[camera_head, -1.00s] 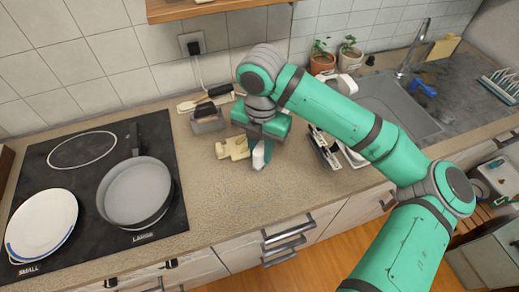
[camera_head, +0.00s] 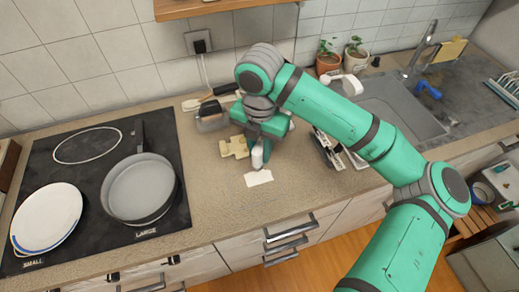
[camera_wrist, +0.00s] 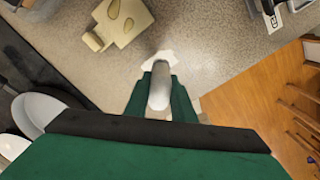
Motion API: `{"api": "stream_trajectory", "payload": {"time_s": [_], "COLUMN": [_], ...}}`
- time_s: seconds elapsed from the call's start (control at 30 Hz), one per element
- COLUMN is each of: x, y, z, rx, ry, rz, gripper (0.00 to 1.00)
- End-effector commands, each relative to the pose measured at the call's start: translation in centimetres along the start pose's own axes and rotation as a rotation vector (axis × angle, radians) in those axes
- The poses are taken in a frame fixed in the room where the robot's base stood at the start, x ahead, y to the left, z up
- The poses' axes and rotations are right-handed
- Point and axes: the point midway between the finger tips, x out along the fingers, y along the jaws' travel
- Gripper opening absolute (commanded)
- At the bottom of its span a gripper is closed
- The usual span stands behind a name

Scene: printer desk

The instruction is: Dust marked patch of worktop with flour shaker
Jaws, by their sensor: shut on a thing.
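The flour shaker (camera_head: 257,156), a small whitish cylinder, is held in my gripper (camera_head: 264,150) just above the worktop (camera_head: 215,205). In the wrist view the shaker (camera_wrist: 160,88) sits between the two green fingers of my gripper (camera_wrist: 158,95), which is shut on it. A white patch (camera_head: 258,178) lies on the worktop just in front of the shaker. It also shows beyond the shaker in the wrist view (camera_wrist: 158,59), partly hidden by the shaker and fingers. I cannot tell whether the shaker's end touches the surface.
A cream board-like piece (camera_head: 234,147) lies left of my gripper, with a toaster-like grey box (camera_head: 211,118) behind it. The hob (camera_head: 90,215) with a pan (camera_head: 139,188) and plate (camera_head: 46,217) is at left. A cutlery tray (camera_head: 328,150) and sink (camera_head: 400,108) are at right.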

Motion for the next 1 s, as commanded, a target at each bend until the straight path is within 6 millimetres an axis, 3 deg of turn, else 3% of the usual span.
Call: {"api": "stream_trajectory", "payload": {"time_s": [1.0], "x": [0.0], "y": [1.4], "z": [-0.7], "rx": [-0.007], "ry": [0.000], "rz": [0.000], "gripper": [0.00]}}
